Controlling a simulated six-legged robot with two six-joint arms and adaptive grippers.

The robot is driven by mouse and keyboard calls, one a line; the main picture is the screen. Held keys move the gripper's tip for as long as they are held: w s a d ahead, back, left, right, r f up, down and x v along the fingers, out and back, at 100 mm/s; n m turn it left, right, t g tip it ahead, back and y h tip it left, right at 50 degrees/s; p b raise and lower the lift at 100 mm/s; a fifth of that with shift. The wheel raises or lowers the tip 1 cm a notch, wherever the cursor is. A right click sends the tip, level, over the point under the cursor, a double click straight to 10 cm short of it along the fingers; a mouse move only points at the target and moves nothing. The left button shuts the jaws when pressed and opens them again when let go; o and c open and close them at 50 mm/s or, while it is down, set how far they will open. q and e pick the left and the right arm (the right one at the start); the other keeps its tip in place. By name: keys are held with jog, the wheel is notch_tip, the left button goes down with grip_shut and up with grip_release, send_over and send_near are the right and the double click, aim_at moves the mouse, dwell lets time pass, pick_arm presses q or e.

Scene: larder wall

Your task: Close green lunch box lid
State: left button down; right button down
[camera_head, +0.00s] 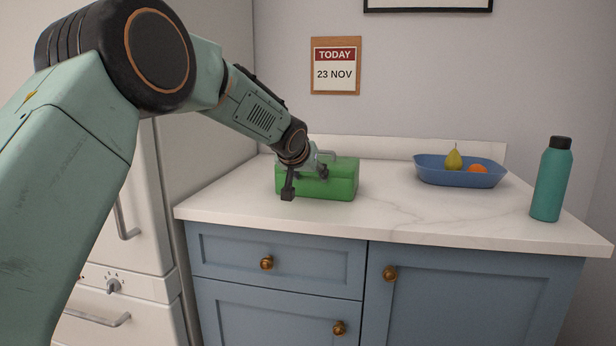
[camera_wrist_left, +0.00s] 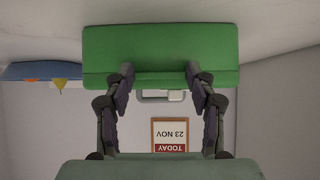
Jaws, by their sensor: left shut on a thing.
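The green lunch box (camera_head: 342,187) stands on the white counter, with its lid (camera_head: 345,165) looking down on the body. In the left wrist view, which is upside down, the lunch box (camera_wrist_left: 160,50) fills the upper middle, with a seam along its lid. A pale grey handle (camera_wrist_left: 162,96) shows between the fingers. My left gripper (camera_head: 304,183) is at the box's left front part, one dark finger in front of it. The exact contact is hard to see. My right gripper is not in view.
A blue tray (camera_head: 430,178) with a pear (camera_head: 453,158) and an orange fruit (camera_head: 478,169) sits at the back right. A teal bottle (camera_head: 551,185) stands farther right. The counter (camera_head: 400,215) is clear between. A white fridge (camera_head: 190,170) is at left.

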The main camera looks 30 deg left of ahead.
pick_arm(q)
jog(key=shift+s+f+b, duration=0.25)
jog(key=shift+f+b, duration=0.05)
jog(key=shift+f, duration=0.7)
jog(key=c, duration=0.8)
grip_release()
jog(key=shift+o, duration=1.4)
jog(key=shift+w+a+f, duration=0.1)
jog(key=shift+w+f, duration=0.1)
jog(key=shift+w, duration=0.25)
jog(key=shift+o, duration=0.4)
jog(key=shift+r, duration=0.1)
jog(key=shift+s+r, duration=0.4)
jog(key=shift+r, duration=0.1)
jog(key=v, duration=1.1)
jog(key=shift+s+d+r, duration=0.2)
jog(key=shift+s, duration=0.1)
jog(key=shift+s+r, duration=0.1)
